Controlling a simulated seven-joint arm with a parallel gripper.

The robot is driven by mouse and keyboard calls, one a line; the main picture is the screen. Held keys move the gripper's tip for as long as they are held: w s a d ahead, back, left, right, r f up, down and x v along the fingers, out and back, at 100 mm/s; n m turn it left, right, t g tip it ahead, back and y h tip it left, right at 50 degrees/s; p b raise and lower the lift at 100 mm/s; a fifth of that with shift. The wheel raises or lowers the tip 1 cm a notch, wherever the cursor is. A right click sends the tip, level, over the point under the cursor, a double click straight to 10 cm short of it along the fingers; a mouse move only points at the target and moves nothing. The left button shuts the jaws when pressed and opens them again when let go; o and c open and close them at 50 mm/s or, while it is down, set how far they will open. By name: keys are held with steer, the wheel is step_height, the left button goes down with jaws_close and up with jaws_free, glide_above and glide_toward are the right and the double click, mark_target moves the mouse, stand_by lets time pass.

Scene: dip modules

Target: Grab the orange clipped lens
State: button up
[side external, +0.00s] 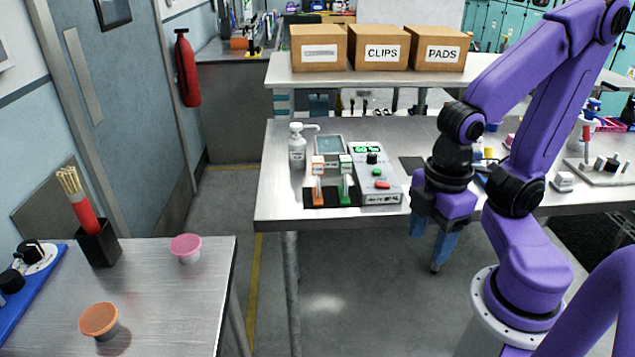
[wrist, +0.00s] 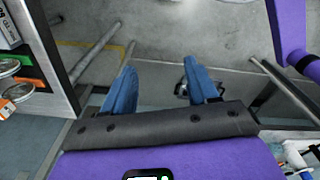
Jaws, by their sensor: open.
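What looks like the orange clipped lens (side external: 317,189) stands upright on a black mat (side external: 331,204) on the steel bench, with a pale block at its top. A similar green clipped piece (side external: 346,189) stands just to its right. In the wrist view, round clear lenses and an orange-and-white block (wrist: 6,107) show at the left edge, partly cut off. My gripper (side external: 428,245) hangs to the right of the mat, off the bench's front edge, with blue fingers pointing down. In the wrist view my gripper (wrist: 159,68) is open and empty over bare floor.
A control box (side external: 378,184) with a red button stands right of the mat. A pump bottle (side external: 297,148) and a small grey-screened panel (side external: 329,146) stand behind. Cardboard boxes (side external: 380,50) sit on a shelf. A nearer table (side external: 160,290) holds pink and orange cups. Floor lies between.

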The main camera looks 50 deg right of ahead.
steer(key=shift+o, duration=0.3)
steer(key=shift+w, duration=0.1)
steer(key=n+t+h, duration=0.9)
steer(key=n+h, duration=0.1)
steer(key=n, duration=0.4)
glide_toward(317, 163)
steer(key=x, duration=1.4)
steer(key=shift+f, duration=0.2)
jaws_close()
